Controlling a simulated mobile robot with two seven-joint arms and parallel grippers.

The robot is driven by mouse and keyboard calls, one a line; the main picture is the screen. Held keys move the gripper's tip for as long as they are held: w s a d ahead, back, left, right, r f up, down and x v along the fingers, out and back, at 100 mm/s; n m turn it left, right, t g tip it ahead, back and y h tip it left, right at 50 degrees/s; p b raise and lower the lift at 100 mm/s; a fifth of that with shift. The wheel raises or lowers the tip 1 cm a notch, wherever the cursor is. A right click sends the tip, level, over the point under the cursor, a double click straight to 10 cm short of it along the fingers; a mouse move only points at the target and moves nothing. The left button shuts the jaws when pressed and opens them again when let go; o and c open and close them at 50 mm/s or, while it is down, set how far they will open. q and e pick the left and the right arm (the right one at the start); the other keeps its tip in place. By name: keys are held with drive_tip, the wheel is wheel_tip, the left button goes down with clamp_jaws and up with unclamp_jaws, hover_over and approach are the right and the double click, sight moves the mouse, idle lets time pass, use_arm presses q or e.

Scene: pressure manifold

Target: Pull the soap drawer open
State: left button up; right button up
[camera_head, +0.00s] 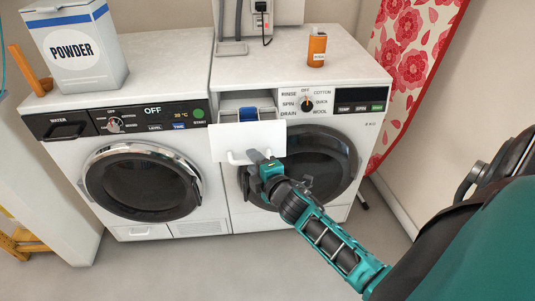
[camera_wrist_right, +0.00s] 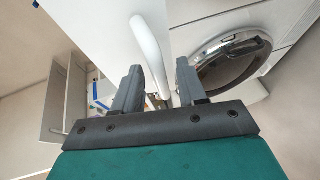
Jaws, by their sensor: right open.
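The soap drawer (camera_head: 262,139) is on the right-hand washing machine and stands pulled out from its front. Its inside, with a blue part (camera_head: 248,112), shows behind the white front panel. The white bar handle (camera_head: 238,158) is on the lower part of that panel. My right gripper (camera_head: 254,156) is at the right end of the handle. In the right wrist view the handle (camera_wrist_right: 151,55) runs between the two open dark fingers (camera_wrist_right: 158,85). I cannot tell whether a finger touches it. My left gripper is not in view.
The right machine's round door (camera_head: 315,160) is shut, behind my right gripper. The left machine (camera_head: 150,228) stands close beside it. A powder box (camera_head: 75,50) and an orange bottle (camera_head: 317,46) stand on top. A red floral cloth (camera_head: 410,50) hangs at right.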

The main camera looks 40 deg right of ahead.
use_arm(q)
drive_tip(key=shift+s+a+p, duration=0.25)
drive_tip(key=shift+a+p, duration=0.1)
drive_tip(key=shift+p, duration=0.25)
use_arm(e)
drive_tip(key=v, duration=1.1)
drive_tip(key=shift+s, duration=0.35)
use_arm(q)
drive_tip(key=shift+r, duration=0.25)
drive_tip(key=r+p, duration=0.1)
drive_tip(key=p, duration=0.1)
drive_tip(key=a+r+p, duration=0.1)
drive_tip(key=p, duration=0.1)
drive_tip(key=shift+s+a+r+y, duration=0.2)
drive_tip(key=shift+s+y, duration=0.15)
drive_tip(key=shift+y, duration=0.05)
use_arm(e)
drive_tip(key=s+a+f+m+g+y, duration=0.2)
drive_tip(key=s+a+m, duration=0.1)
drive_tip(key=a+m, duration=0.3)
drive_tip(key=s+a+f+m+g+y, duration=0.2)
drive_tip(key=s+a+m, duration=0.2)
drive_tip(key=a+m, duration=0.2)
drive_tip(key=shift+s+a+f+m+g+y, duration=0.2)
drive_tip(key=shift+a+f+m+g+y, duration=0.1)
drive_tip(key=shift+m, duration=0.1)
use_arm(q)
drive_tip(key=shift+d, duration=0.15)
use_arm(e)
drive_tip(key=shift+d+r, duration=0.1)
